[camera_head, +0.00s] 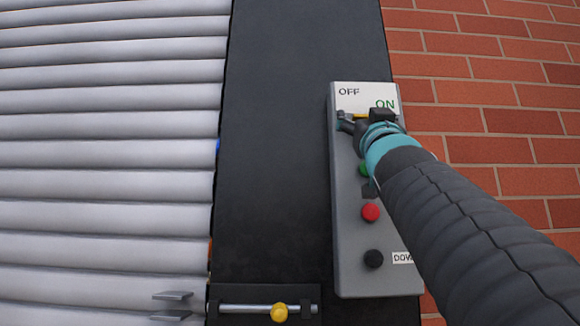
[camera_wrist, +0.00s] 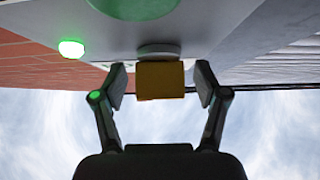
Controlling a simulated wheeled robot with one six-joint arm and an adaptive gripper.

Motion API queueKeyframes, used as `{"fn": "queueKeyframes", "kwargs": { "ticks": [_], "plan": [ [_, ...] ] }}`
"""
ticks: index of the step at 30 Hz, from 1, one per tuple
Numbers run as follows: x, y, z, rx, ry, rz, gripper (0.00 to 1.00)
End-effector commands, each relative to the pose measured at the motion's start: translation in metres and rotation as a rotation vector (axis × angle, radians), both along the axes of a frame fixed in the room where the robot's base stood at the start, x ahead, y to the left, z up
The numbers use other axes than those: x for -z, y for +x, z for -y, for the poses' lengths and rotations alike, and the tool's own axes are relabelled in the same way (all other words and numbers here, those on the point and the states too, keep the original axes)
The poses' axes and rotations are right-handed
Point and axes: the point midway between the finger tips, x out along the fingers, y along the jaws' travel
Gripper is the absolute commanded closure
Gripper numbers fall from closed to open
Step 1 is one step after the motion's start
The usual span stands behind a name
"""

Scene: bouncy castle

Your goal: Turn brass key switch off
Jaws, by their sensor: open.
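The brass key switch (camera_head: 359,116) sits near the top of a grey control box, just under its white OFF/ON label (camera_head: 352,97). Most of it is hidden by my gripper in the head view. In the wrist view its yellow key (camera_wrist: 161,80) stands out from a round grey collar (camera_wrist: 158,50) on the panel. My gripper (camera_head: 364,119) is at the switch. The wrist view shows my gripper (camera_wrist: 161,88) open, with one finger on each side of the key and a narrow gap on both sides. Which label the key points at is unclear.
Below the switch the grey box (camera_head: 350,270) carries a green button (camera_head: 364,169), a red button (camera_head: 370,212) and a black button (camera_head: 374,259). A green light (camera_wrist: 71,49) glows on the panel. A ribbed shutter (camera_head: 110,150) and a yellow-knobbed bolt (camera_head: 279,312) are left.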

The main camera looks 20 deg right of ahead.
Motion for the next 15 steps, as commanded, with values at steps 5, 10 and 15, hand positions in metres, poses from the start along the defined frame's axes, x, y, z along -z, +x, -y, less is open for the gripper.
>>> {"fn": "queueKeyframes", "kwargs": {
  "ticks": [5,10,15],
  "plan": [
    [0.0001,0.0001,0.0000,0.000,0.000,0.000,0.27],
    [0.0002,0.0002,0.0002,0.000,0.000,0.000,0.50],
    [0.0002,0.0000,0.0008,0.001,0.000,0.000,0.87]
  ]
}}
